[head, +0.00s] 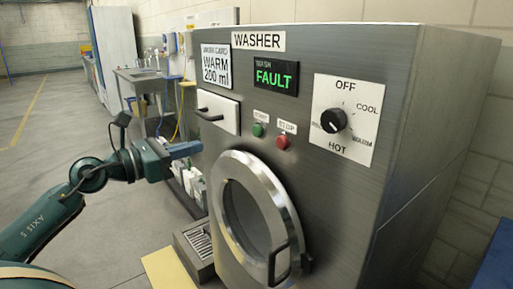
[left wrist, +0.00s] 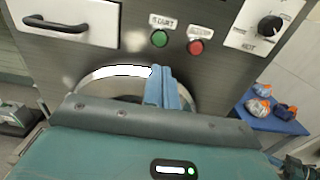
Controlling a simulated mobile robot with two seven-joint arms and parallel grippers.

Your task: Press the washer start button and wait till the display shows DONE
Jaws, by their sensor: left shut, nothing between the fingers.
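The washer (head: 330,160) is a grey metal cabinet with a round door (head: 258,215) that looks closed. Its display (head: 270,78) reads FAULT in green. The green start button (head: 258,130) sits left of the red stop button (head: 282,142); both also show in the left wrist view, green (left wrist: 159,39) and red (left wrist: 196,47). The dial (head: 333,120) is marked OFF, COOL, WARM and HOT. My left gripper (head: 200,147) is shut and empty, left of the buttons and apart from them. Its blue fingers (left wrist: 160,72) show below the green button in the wrist view. My right gripper is not in view.
A card (head: 215,66) reads WARM 200 ml above a white drawer (head: 218,113) with a dark handle. White bottles (head: 192,182) stand left of the washer. A blue table (left wrist: 268,118) with several small items is at right in the wrist view. Open floor lies at left.

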